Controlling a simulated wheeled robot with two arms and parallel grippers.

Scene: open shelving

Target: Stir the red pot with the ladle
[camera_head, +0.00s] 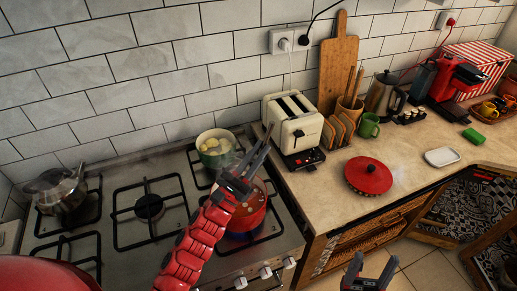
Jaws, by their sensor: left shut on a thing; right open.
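The red pot (250,222) stands on the stove's front right burner, and reddish contents show inside. My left gripper (256,157) is over the pot and covers part of its opening. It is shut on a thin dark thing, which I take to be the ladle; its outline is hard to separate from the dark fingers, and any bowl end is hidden. My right gripper (370,272) is open and empty at the bottom edge, in front of the counter and away from the pot.
A green pot (214,158) with pale yellow food stands behind the red pot. A kettle (61,190) is at the stove's left. A toaster (293,125), a red lid (368,176) and a white dish (442,156) are on the counter. Counter around the lid is clear.

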